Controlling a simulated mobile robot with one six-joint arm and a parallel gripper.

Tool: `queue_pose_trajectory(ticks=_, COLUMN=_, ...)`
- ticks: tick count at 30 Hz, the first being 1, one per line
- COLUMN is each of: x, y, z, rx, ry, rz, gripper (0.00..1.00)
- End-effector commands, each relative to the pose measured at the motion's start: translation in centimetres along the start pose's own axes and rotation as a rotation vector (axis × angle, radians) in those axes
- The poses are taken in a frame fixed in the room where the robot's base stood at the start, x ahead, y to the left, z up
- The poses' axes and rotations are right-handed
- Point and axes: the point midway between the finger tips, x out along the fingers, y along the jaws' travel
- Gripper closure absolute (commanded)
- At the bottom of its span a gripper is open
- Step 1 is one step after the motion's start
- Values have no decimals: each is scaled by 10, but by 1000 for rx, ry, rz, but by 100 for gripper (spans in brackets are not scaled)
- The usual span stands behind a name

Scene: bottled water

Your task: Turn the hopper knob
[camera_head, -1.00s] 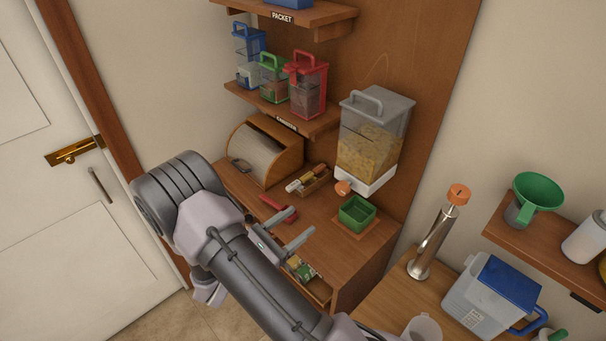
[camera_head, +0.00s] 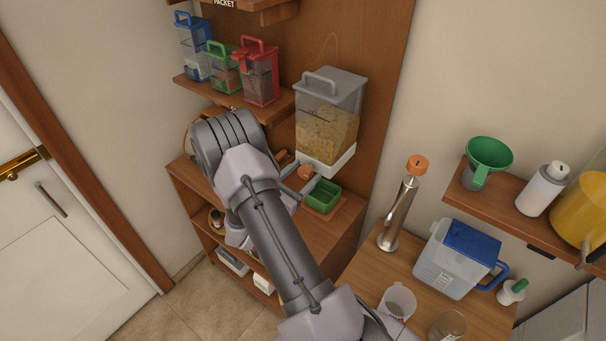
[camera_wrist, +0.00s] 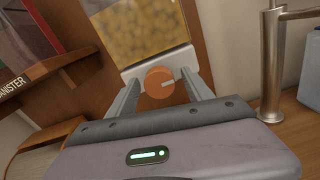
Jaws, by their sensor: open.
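The hopper (camera_head: 327,118) is a clear bin of yellow grains with a grey lid and a white base, mounted on the wooden back panel. Its round orange knob (camera_head: 306,172) is on the front of the white base. My gripper (camera_wrist: 160,79) is open, with one finger on each side of the knob. Small gaps seem to show beside it; contact cannot be told. In the head view my gripper (camera_head: 299,180) is at the knob, partly hidden by my arm.
A green square cup (camera_head: 323,196) stands below the hopper, close to my fingers. Red, green and blue canisters (camera_head: 260,75) sit on the shelf to the left. A metal dispenser with an orange top (camera_head: 398,212) and a blue-lidded jug (camera_head: 455,262) stand to the right.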

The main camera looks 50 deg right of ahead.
Motion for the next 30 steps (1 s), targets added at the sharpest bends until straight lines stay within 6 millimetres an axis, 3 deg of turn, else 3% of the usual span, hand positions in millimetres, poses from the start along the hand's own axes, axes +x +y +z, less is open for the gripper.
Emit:
queue_pose_trajectory(ticks=4, x=0, y=0, z=0, rx=0, ry=0, rz=0, gripper=43)
queue_pose_trajectory(ticks=13, x=-1, y=0, z=0, rx=0, ry=0, rz=0, gripper=100)
queue_pose_trajectory(ticks=23, x=-1, y=0, z=-2, rx=54, ry=0, rz=-1, gripper=100)
queue_pose_trajectory(ticks=30, x=-1, y=0, z=-5, rx=222, ry=0, rz=0, gripper=100)
